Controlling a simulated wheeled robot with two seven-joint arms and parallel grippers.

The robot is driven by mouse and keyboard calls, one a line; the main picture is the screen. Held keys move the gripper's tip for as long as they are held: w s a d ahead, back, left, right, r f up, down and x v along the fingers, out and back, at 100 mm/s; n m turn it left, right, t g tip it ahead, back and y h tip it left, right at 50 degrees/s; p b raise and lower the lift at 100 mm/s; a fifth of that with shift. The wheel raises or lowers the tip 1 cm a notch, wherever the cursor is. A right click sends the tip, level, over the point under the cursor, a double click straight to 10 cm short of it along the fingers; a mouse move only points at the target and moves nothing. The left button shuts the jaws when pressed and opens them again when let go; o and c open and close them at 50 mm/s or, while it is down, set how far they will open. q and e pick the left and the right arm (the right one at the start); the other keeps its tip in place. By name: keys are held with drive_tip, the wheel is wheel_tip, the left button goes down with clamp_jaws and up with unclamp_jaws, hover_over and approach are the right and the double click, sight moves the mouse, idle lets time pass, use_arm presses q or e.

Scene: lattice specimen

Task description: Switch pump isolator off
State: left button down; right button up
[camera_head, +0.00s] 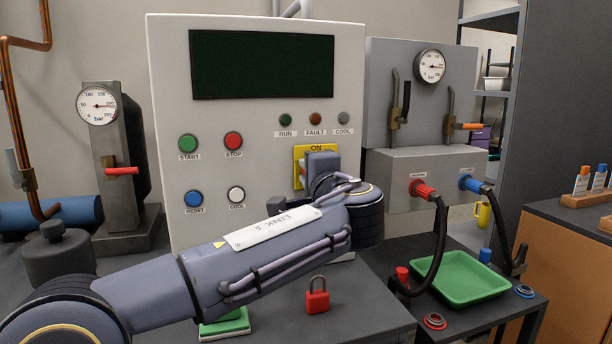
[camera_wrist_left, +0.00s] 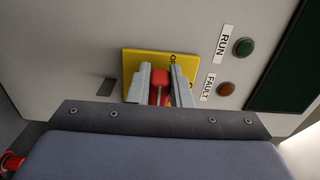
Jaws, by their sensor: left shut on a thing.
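The pump isolator is a yellow plate (camera_head: 299,153) marked ON at its top, on the front of the grey control cabinet (camera_head: 265,120). In the left wrist view the yellow plate (camera_wrist_left: 131,62) has a red handle (camera_wrist_left: 160,88) standing out from it. My left gripper (camera_wrist_left: 161,82) has one finger on each side of this handle and is shut on it. In the head view my left gripper (camera_head: 309,168) covers most of the plate and hides the handle, so its exact angle is hard to tell. My right gripper is not in view.
Start (camera_head: 188,144), stop (camera_head: 233,141), reset (camera_head: 194,199) and cool (camera_head: 236,194) buttons sit left of the isolator. A red padlock (camera_head: 317,295) stands on the bench below my arm. A green tray (camera_head: 461,279) and hoses with red (camera_head: 424,190) and blue (camera_head: 473,184) connectors are to the right.

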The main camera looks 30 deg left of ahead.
use_arm(q)
drive_tip(key=shift+w+d+f, duration=0.15)
drive_tip(key=shift+w+d, duration=0.05)
drive_tip(key=shift+d, duration=0.2)
drive_tip(key=c, duration=1.6)
unclamp_jaws()
drive_tip(key=shift+c, duration=0.2)
drive_tip(key=o, duration=0.3)
drive_tip(key=shift+w, duration=0.2)
drive_tip(key=shift+s+a, duration=0.1)
drive_tip(key=shift+v, duration=3.95)
